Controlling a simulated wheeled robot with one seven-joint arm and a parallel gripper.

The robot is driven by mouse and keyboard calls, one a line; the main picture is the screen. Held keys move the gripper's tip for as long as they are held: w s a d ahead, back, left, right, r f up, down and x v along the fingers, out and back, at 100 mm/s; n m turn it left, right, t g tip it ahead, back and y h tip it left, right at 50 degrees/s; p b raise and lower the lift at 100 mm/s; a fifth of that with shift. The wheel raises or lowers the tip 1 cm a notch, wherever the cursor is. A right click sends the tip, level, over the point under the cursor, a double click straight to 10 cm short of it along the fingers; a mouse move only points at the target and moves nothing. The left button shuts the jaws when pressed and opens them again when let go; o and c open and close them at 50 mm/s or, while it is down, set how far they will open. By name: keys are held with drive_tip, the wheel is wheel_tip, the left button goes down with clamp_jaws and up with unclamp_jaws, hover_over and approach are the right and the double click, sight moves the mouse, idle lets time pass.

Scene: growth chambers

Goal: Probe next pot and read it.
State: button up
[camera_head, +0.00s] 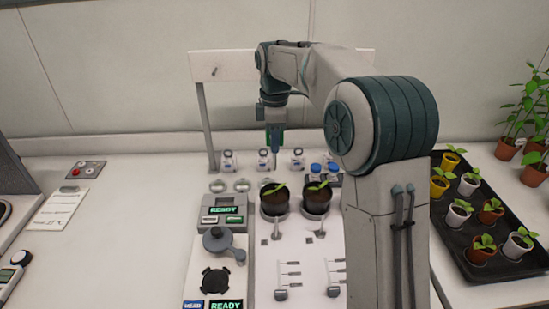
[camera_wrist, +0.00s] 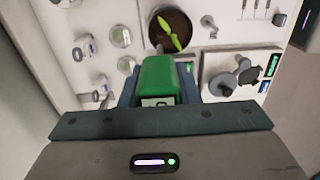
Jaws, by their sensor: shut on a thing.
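My gripper (camera_head: 274,138) is shut on a green handheld probe (camera_wrist: 160,78), which fills the middle of the wrist view. In the head view the gripper hangs above and behind two dark soil-filled pots with green seedlings. The left pot (camera_head: 274,203) and the right pot (camera_head: 317,201) sit in holders on the white panel. In the wrist view one soil pot (camera_wrist: 171,32) shows just beyond the probe's front end. The probe's tip is small, and I cannot tell whether it touches the soil.
A grey reader (camera_head: 222,212) shows READY left of the pots; a second READY display (camera_head: 227,304) is below. Small white devices (camera_head: 264,158) line the back. A black tray (camera_head: 456,247) of potted seedlings stands right. Counter at far left holds a paper sheet (camera_head: 66,208).

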wheel_tip(320, 180, up, 4)
drive_tip(key=shift+r, duration=0.15)
drive_tip(key=shift+d+r, duration=0.1)
drive_tip(key=shift+r, duration=0.1)
drive_tip(key=d+f+p, duration=0.5)
drive_tip(key=d+f, duration=0.1)
drive_tip(key=d, duration=0.6)
wheel_tip(320, 180, down, 6)
drive_tip(key=b, duration=0.5)
drive_tip(key=shift+w+d+f, duration=0.1)
drive_tip(key=shift+f, duration=0.15)
idle(0.6)
drive_tip(key=shift+f+b, duration=1.3)
drive_tip(key=shift+f, duration=0.9)
